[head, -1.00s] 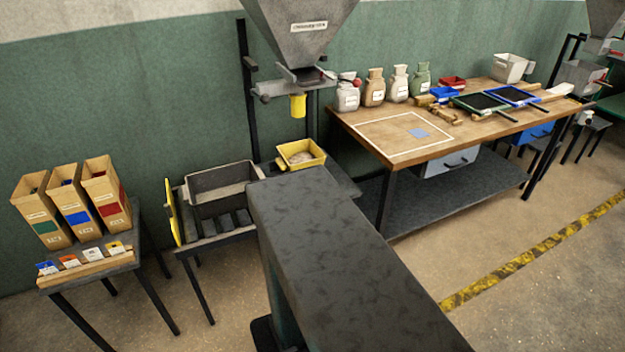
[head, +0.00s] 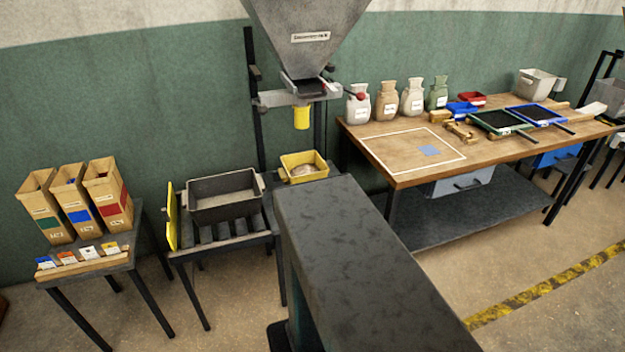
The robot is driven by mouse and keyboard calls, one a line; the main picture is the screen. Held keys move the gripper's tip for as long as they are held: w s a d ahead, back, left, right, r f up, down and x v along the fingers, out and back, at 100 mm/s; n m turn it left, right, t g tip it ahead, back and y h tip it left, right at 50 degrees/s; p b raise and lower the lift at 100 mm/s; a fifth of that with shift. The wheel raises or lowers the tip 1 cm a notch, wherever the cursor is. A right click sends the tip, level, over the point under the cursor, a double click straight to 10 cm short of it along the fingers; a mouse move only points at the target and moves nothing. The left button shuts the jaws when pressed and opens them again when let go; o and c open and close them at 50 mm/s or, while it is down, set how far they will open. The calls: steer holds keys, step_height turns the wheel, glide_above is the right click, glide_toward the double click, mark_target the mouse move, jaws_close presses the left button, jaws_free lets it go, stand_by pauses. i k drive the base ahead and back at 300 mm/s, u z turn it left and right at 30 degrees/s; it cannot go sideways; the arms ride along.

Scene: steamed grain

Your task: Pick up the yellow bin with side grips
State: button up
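The yellow bin (head: 292,177) is a small open tub with a pale heap of grain-like material in it. It stands upright under the hopper, to the right of a larger dark grey bin (head: 222,210). Small projections show at its sides, but the grips are too small to make out clearly. Its base is partly hidden by the dark counter in front. My gripper is not in view.
A long dark counter (head: 350,240) stands in the foreground. A grey hopper (head: 308,45) with a yellow spout (head: 301,117) hangs above the bin. A side table with cartons (head: 103,190) is at left, a wooden workbench (head: 395,172) at right. Floor right of the counter is clear.

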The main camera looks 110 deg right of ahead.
mark_target(298, 167)
steer(key=z, duration=0.2)
steer(key=k, duration=2.65)
steer(key=z, duration=0.95)
